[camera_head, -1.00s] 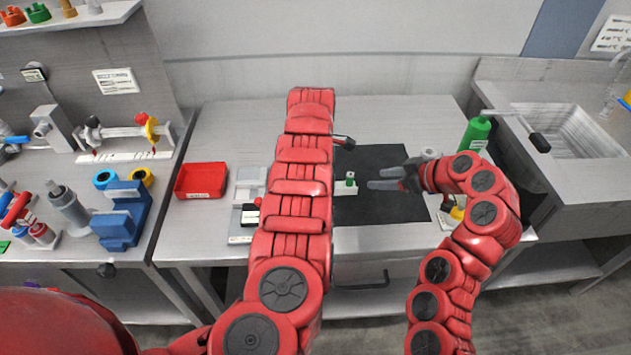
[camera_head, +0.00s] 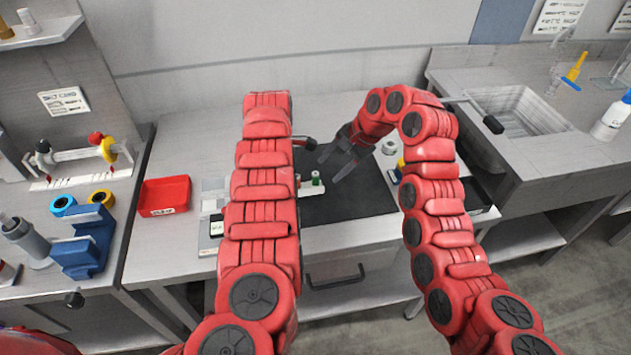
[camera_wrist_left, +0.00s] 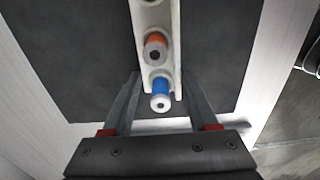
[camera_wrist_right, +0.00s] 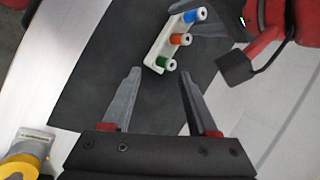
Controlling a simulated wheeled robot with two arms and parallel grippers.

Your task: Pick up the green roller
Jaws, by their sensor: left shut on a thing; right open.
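The green roller (camera_head: 315,179) stands in a white holder (camera_head: 312,190) on the dark mat (camera_head: 350,200). In the right wrist view the green roller (camera_wrist_right: 165,64) is at the holder's near end, with an orange roller (camera_wrist_right: 180,39) and a blue roller (camera_wrist_right: 194,15) beyond it. My left gripper (camera_wrist_left: 159,80) is shut on the white holder at its blue-roller end; my left arm hides it in the head view. My right gripper (camera_head: 329,170) is open and empty, just right of the green roller and apart from it. In its wrist view the roller lies just beyond the fingertips.
A red tray (camera_head: 164,196) sits on the left of the table. A grey cylinder (camera_head: 390,147) and a yellow-topped item (camera_wrist_right: 20,168) stand by the mat's right edge. My left wrist is close to the holder on its far side. The mat's front part is clear.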

